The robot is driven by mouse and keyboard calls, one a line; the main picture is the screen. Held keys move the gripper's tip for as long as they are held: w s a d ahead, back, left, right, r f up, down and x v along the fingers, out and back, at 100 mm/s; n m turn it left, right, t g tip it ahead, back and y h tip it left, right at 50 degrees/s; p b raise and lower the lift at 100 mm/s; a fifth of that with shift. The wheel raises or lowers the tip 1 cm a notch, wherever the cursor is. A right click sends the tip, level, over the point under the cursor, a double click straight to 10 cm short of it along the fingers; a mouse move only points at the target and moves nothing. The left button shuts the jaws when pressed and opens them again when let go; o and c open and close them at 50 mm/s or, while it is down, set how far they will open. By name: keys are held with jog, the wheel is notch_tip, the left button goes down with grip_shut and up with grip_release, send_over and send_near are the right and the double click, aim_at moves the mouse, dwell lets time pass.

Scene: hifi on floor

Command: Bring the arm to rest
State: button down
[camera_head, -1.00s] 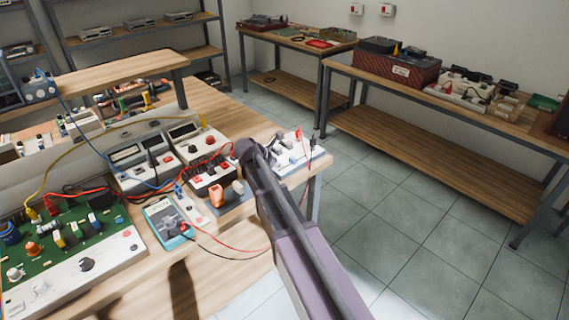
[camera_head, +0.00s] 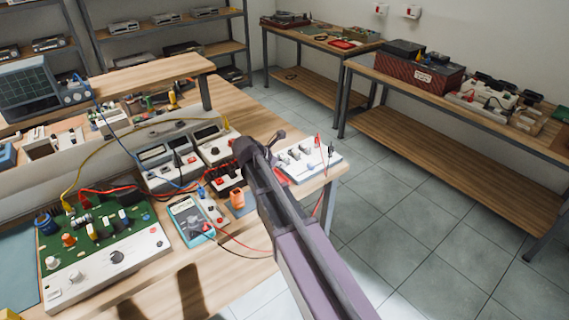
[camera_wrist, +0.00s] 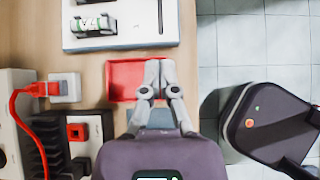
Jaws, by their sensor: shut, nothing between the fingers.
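My arm (camera_head: 295,235) reaches forward from the bottom of the head view over the right end of the workbench (camera_head: 165,290). Its far joint is above the bench edge, and my gripper cannot be made out clearly there. In the wrist view my gripper (camera_wrist: 158,72) shows with its two grey fingers together and nothing between them. The fingertips are over a small red tray (camera_wrist: 122,80) on the wooden top. Whether they touch it, I cannot tell.
A white component board (camera_head: 312,165) lies at the bench's right end. A blue multimeter (camera_head: 188,222), a green circuit board (camera_head: 95,235) and cables crowd the bench to the left. Tiled floor (camera_head: 430,225) is open to the right, before another bench (camera_head: 440,135).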

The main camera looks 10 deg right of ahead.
jog(key=shift+s+r, duration=0.1)
dwell(0.6)
jog(key=s+d+f+m+g+y+p, duration=0.1)
jog(key=s+d+m+g+y, duration=0.1)
jog(key=s+m, duration=0.9)
jog(key=s+d+f+m+g+y+p, duration=0.1)
jog(key=s+d+m+y, duration=0.4)
jog(key=s+m, duration=0.6)
jog(key=shift+s+f+m+g+y+p, duration=0.25)
jog(key=shift+m+g+y+p, duration=0.2)
jog(key=shift+m+g, duration=0.45)
jog(key=shift+w, duration=0.1)
